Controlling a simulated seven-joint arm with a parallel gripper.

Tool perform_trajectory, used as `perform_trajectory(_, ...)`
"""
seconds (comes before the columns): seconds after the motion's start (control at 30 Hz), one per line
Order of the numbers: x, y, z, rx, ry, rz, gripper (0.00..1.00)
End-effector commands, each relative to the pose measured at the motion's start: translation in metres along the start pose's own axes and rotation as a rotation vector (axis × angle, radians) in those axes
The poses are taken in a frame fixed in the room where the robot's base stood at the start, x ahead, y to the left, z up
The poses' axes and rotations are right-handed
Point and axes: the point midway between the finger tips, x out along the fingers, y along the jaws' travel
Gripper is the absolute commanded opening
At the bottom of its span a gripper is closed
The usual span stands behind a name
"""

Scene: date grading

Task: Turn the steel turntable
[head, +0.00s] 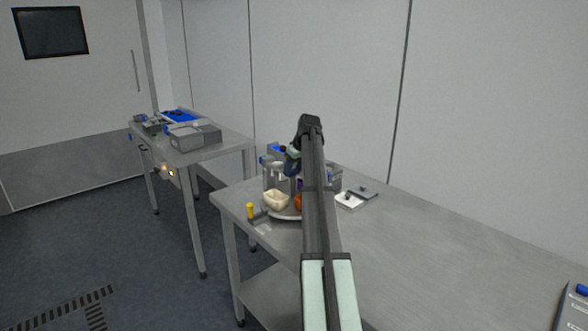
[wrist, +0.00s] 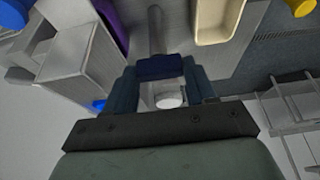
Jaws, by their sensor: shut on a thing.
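The steel turntable (head: 284,215) is a round plate near the left end of the nearer table in the head view, partly hidden by my arm. A cream bowl (head: 276,200) and an orange thing (head: 298,203) are on it. In the wrist view, my gripper (wrist: 162,76) is shut on a dark blue block (wrist: 160,66) at the end of a steel rod (wrist: 155,30). The cream bowl (wrist: 218,20) and a purple thing (wrist: 112,22) show beside the rod. In the head view my arm mostly hides what the fingers hold.
A yellow-topped post (head: 250,211) stands left of the turntable. A small metal tray (head: 352,199) lies to the right. Grey boxes (wrist: 82,62) are close to my gripper's left in the wrist view. The right of the table (head: 450,245) is mostly clear. Another table (head: 215,150) stands behind left.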

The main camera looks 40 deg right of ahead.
Motion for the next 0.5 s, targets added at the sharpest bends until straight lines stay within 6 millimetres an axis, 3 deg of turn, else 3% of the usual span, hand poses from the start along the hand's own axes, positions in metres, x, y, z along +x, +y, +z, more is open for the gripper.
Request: perform_trajectory(0.5, -0.0001, 0.0008, -0.0007, -0.067, 0.001, -0.029, 0.01)
